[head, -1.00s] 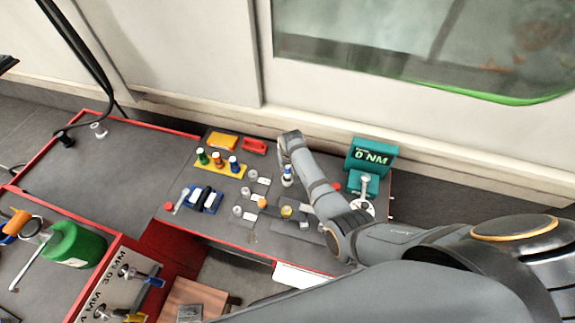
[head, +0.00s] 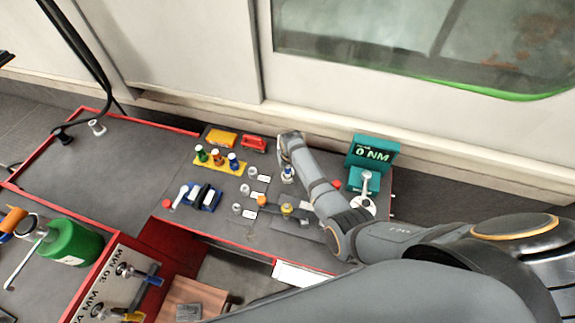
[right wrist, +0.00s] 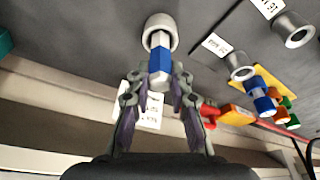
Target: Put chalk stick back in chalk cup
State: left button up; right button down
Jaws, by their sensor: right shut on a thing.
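My right gripper (head: 287,164) points down over the far part of the grey worktop, its fingers shut on a short white stick with a blue band, which I take as the chalk stick (head: 288,174). In the right wrist view the stick (right wrist: 160,70) stands out past the fingertips (right wrist: 160,92). Its white end overlaps the mouth of a pale grey round cup (right wrist: 160,21), which I take as the chalk cup. I cannot tell how deep the end sits in the cup. My left gripper is not in view.
Grey sockets with white labels (head: 252,172) stand just left of the gripper. A yellow rack (head: 228,172) holds green, orange and blue pieces. A teal torque tester (head: 373,151) stands to the right. A blue holder (head: 206,199) lies nearer. The worktop's far left is mostly clear.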

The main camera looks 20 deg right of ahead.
jog(key=shift+f+b, duration=0.7)
jog(key=shift+f, duration=0.35)
jog(key=c, duration=1.1)
grip_release()
jog(key=shift+c, duration=0.2)
jog(key=shift+r, duration=0.1)
jog(key=v, duration=1.1)
jog(key=shift+r, duration=0.4)
jog(key=shift+s, duration=0.1)
